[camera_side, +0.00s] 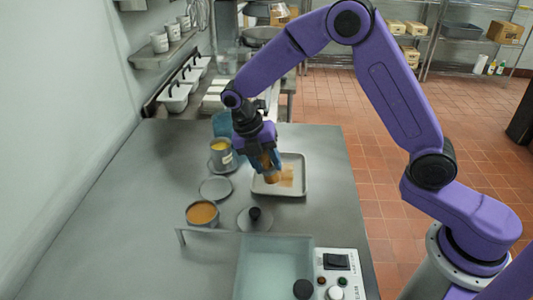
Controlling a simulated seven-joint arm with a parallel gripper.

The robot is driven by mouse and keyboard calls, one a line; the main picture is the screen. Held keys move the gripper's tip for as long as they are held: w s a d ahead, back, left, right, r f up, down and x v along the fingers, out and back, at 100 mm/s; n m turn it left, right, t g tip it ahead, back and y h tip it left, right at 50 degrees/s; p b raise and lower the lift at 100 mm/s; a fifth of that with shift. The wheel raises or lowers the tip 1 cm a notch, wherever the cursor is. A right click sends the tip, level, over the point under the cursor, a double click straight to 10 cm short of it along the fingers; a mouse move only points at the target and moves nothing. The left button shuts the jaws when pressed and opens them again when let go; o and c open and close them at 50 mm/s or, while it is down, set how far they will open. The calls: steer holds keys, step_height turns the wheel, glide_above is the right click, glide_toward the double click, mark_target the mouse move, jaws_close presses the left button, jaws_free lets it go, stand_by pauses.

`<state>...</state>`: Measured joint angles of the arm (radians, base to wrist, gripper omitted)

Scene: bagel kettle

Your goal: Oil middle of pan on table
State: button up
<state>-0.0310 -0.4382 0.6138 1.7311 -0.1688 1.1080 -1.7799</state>
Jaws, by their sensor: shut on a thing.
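The pan (300,190) is a shallow light-grey rectangular tray lying on the grey table, right of centre. A light-brown patch (287,174) shows on its middle. My gripper (268,150) is above the pan's left part, shut on a brown, brush-like tool (272,174). The tool points down at the pan floor beside the patch; I cannot tell whether its tip touches. A grey pot with yellow content (220,156), possibly the oil, stands left of the pan. The gripper hides part of the pan's back left.
A pot of orange-brown content (202,214), a flat round lid (215,188) and a knobbed lid (255,218) sit left and in front of the pan. A water-filled basin (272,268) with a control panel (340,270) is at the front. Table is clear far left.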

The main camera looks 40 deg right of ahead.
steer(key=shift+f, duration=0.95)
steer(key=shift+w+d+f, duration=0.3)
steer(key=shift+w+d, duration=3.4)
steer(key=shift+d, duration=0.1)
steer(key=shift+s+a, duration=3.8)
steer(key=shift+a, duration=0.1)
steer(key=shift+d+r, duration=0.1)
steer(key=shift+r, duration=3.95)
